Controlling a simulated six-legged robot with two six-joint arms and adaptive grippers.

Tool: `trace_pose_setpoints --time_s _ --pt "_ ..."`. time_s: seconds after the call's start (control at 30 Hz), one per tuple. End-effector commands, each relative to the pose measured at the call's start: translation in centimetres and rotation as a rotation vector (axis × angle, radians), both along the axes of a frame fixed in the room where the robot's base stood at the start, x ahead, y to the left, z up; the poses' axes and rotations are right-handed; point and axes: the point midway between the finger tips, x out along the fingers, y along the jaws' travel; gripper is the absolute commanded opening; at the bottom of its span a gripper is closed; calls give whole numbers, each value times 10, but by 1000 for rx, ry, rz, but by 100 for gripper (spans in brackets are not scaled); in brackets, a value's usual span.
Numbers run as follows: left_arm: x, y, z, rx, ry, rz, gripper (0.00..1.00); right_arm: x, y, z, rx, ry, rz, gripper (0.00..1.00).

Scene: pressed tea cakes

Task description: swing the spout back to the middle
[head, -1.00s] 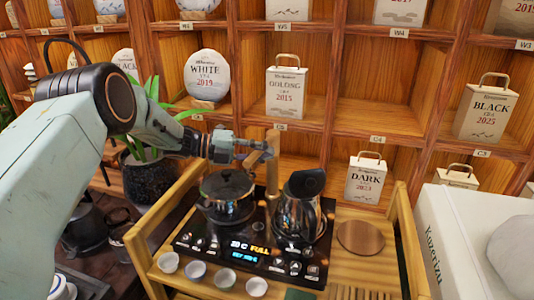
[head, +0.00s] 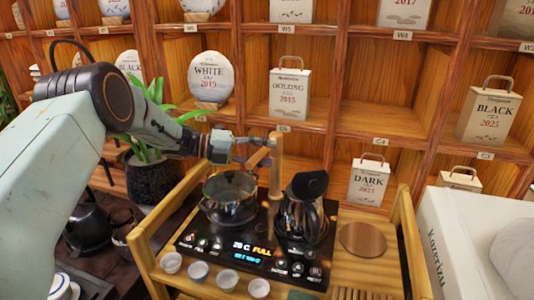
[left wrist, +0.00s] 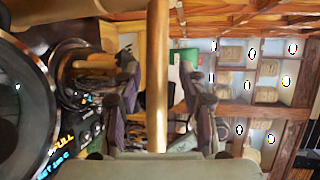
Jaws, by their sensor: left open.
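The copper-brown spout (head: 258,157) sits on an upright post (head: 276,168) behind the tea stove. It points left and forward, above the glass pot (head: 229,198). My left gripper (head: 262,143) comes in from the left at the height of the spout, beside the post. In the left wrist view a copper bar, which looks like the spout (left wrist: 157,75), passes between the two open fingers (left wrist: 160,95). I cannot tell whether either finger touches it. My right gripper is not in view.
A dark kettle (head: 303,212) stands right of the pot on the black stove panel (head: 255,262). Several small cups (head: 198,271) line the tray's front. A round wooden coaster (head: 363,239) lies to the right. Shelves with tea packages rise behind; a plant (head: 150,180) stands left.

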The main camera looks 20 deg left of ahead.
Motion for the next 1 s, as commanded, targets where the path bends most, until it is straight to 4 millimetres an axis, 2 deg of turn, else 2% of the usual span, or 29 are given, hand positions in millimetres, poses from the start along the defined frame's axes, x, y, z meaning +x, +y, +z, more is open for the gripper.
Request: trace_pose_setpoints --time_s 0.3,0.5,0.7,0.97,1.0 --pt "-28 58 12 -3 -2 5 42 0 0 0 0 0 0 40" --pt "-41 84 18 -2 -1 3 42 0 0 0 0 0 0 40" --pt "-47 94 20 -2 -1 0 42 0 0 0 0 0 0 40" --pt "-48 95 20 -1 0 0 42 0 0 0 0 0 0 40" --pt "-47 95 20 -2 -1 0 39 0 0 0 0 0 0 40"
